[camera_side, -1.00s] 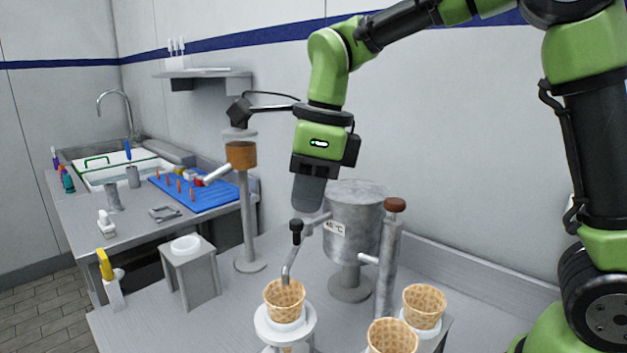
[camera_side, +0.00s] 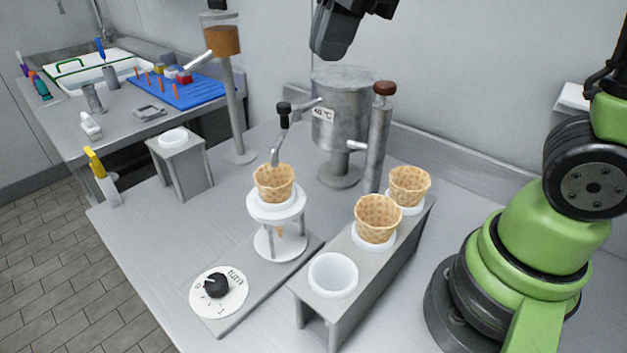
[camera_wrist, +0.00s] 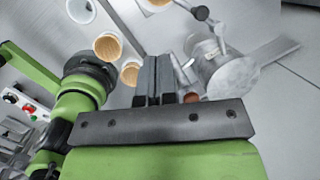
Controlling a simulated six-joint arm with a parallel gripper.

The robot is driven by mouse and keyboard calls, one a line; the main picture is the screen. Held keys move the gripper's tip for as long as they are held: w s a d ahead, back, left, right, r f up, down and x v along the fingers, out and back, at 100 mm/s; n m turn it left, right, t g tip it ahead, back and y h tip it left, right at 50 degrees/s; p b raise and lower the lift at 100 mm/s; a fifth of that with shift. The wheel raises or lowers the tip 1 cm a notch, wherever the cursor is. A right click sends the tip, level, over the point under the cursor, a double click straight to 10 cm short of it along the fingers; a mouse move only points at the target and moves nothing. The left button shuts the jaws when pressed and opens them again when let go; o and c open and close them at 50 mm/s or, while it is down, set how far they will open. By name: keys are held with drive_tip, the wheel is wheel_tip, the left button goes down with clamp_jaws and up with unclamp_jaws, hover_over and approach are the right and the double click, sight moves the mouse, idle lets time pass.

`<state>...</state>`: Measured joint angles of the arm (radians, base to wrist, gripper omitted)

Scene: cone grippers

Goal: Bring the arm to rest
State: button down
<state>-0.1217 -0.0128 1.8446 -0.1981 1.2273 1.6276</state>
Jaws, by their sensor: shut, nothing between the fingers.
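My gripper (camera_side: 332,52) hangs at the top of the side view, just above the grey metal tank (camera_side: 337,118) in the picture and apart from the cones. Its dark fingers are together with nothing between them. They also show together in the wrist view (camera_wrist: 154,68). A waffle cone (camera_side: 273,184) stands in the white ring holder under the tank's spout. Two more cones (camera_side: 378,219) (camera_side: 409,186) stand in the grey rack (camera_side: 372,288). The rack's front white cup (camera_side: 333,274) is empty.
A dial (camera_side: 217,288) lies at the front of the table. A tall dispenser (camera_side: 231,90) and a small stand with a white ring (camera_side: 173,137) are to the left. Behind are a blue mat (camera_side: 186,92) and a sink. The air around my gripper looks free.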

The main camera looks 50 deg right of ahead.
drive_tip(key=s+d+n+t, duration=0.2)
drive_tip(key=s+n+t, duration=0.2)
drive_tip(key=s+n, duration=0.8)
drive_tip(key=f+n, duration=0.1)
drive_tip(key=n, duration=0.4)
drive_tip(key=shift+d+n, duration=0.25)
drive_tip(key=shift+n, duration=0.15)
